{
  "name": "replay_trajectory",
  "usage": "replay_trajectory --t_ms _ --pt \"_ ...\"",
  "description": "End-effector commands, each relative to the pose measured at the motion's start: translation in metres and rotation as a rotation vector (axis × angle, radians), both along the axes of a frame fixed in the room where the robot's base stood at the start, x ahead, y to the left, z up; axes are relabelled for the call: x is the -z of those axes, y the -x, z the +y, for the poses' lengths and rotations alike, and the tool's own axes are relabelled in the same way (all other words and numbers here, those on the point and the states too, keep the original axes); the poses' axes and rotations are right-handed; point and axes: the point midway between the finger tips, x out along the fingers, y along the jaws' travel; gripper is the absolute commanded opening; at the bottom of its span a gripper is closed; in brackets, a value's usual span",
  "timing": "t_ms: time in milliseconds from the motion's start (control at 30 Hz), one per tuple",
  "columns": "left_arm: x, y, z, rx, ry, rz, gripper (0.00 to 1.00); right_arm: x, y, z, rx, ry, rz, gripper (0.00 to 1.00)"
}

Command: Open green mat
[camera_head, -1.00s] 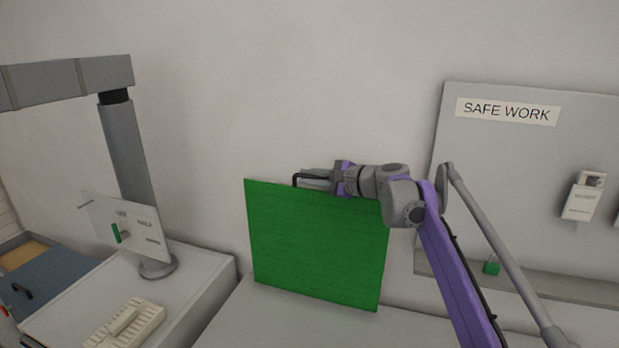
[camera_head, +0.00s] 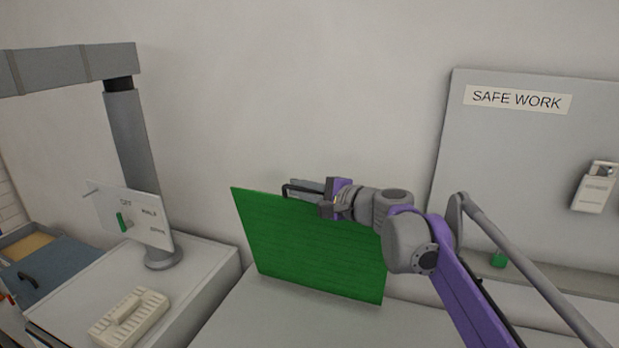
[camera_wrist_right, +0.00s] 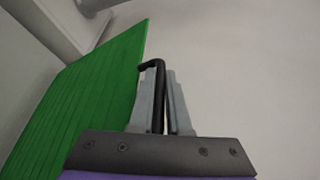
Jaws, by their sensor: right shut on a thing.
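The green mat (camera_head: 315,250) is a flat, stiff-looking panel standing tilted over the white worktop, its top edge leaning toward me. A black handle (camera_head: 287,190) sits at its top edge. My right gripper (camera_head: 300,188) is at that top edge and is shut on the handle. In the right wrist view the black handle (camera_wrist_right: 160,85) runs between the two grey fingers (camera_wrist_right: 161,105), with the green mat (camera_wrist_right: 95,90) to the left. My left gripper is not in view.
The white worktop (camera_head: 240,325) under the mat looks clear. A grey board with a "SAFE WORK" label (camera_head: 517,99) is at right.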

Motion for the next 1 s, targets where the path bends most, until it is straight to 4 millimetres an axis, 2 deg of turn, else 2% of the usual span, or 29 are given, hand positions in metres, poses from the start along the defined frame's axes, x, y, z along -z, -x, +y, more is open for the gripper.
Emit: replay_trajectory --t_ms 33,200,500,700,1000 --pt "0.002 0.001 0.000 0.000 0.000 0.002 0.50 0.005 0.014 0.006 -0.001 0.010 -0.026 0.00" --pt "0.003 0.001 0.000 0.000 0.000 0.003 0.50 0.019 0.054 0.022 -0.002 0.052 -0.128 0.00" --pt "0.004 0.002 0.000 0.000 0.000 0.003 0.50 0.049 0.109 0.045 -0.002 0.100 -0.242 0.00" --pt "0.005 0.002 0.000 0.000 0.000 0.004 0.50 0.062 0.127 0.053 -0.001 0.099 -0.241 0.00" --pt "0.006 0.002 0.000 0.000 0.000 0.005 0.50 0.066 0.132 0.055 0.000 0.098 -0.240 0.00"
